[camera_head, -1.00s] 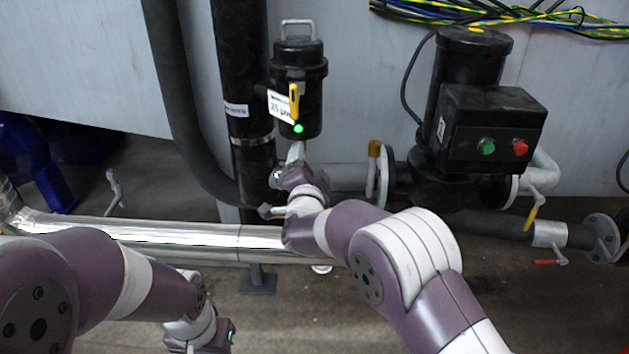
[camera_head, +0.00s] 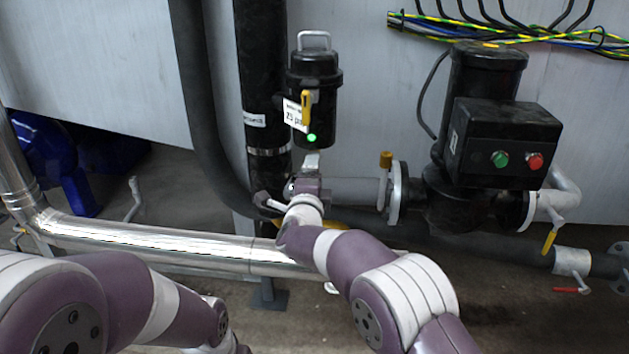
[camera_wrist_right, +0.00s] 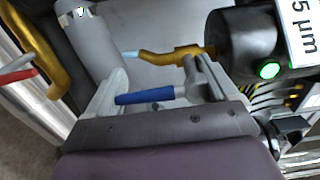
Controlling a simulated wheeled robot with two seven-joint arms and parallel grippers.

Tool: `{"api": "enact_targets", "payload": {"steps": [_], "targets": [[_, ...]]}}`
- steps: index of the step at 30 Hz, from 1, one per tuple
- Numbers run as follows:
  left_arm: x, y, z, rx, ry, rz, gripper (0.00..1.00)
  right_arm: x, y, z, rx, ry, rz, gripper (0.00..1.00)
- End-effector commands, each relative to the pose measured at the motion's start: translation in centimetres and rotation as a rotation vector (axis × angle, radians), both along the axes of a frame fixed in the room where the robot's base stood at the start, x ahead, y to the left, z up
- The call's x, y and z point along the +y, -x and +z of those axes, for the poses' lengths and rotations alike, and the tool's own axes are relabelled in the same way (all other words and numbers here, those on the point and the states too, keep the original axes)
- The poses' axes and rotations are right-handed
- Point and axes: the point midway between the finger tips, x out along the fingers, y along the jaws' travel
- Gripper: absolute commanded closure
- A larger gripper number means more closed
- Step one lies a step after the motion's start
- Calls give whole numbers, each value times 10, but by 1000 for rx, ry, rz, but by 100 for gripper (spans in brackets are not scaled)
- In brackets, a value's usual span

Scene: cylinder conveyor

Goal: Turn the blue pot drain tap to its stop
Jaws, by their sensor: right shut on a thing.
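The blue pot drain tap shows in the right wrist view as a blue lever (camera_wrist_right: 145,97) on a grey stem, below a bent brass spout (camera_wrist_right: 165,56). My right gripper (camera_wrist_right: 160,92) has one finger at each end of this blue lever and is shut on it. In the head view my right gripper (camera_head: 311,162) is just under the black pot (camera_head: 314,75), and the tap is hidden there. The pot has a yellow lever (camera_head: 306,107) hanging down and a lit green light (camera_head: 312,138). My left arm is at the lower left, its fingertips out of frame.
A black pump (camera_head: 483,85) with a box carrying green and red buttons stands to the right. A shiny metal pipe (camera_head: 150,238) runs low across the front left. A thick black pipe (camera_head: 263,60) rises beside the pot. A red-tipped lever (camera_wrist_right: 18,75) is left in the wrist view.

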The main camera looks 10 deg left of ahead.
Motion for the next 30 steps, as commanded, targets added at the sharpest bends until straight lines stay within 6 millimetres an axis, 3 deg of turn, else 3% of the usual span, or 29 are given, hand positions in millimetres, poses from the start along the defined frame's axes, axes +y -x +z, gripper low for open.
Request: {"api": "enact_targets", "payload": {"steps": [13, 14, 15, 23, 30], "targets": [[0, 0, -1, 0, 0, 0, 64, 1, 0, -1, 2, -15, 0, 68], [0, 0, -1, 0, 0, 0, 64, 1, 0, -1, 2, -15, 0, 4], [0, 0, -1, 0, 0, 0, 64, 1, 0, -1, 2, -15, 0, 0], [0, 0, 1, 0, 0, 0, 64, 1, 4, 0, 2, -12, 0, 0], [0, 0, 15, 0, 0, 0, 64, 2, 44, 4, 3, -11, 3, 0]]}}
